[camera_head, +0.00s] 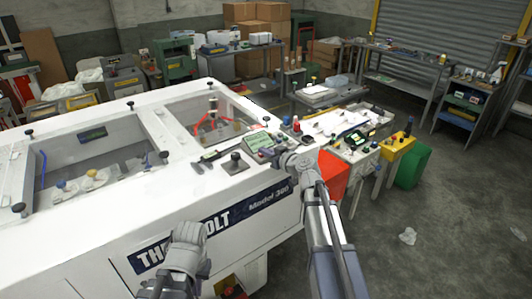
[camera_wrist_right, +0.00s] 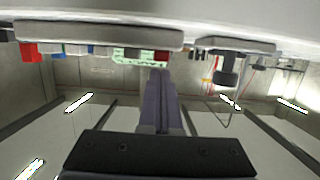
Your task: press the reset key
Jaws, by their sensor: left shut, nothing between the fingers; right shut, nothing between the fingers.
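A control panel with a greenish screen (camera_head: 259,141) sits on the corner of the white machine. My right gripper (camera_head: 277,158) is shut and empty at the panel's near edge and covers part of it. In the right wrist view, which looks upside down, the shut fingers (camera_wrist_right: 158,75) point at the panel's light green screen (camera_wrist_right: 141,56). No label is readable, so I cannot tell which is the reset key. Contact is unclear. My left gripper (camera_head: 187,232) is shut before the machine's front.
A black joystick (camera_head: 235,163) stands left of the panel; it also shows in the right wrist view (camera_wrist_right: 228,70). The white machine (camera_head: 125,207) fills the left. Open floor lies at the lower right.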

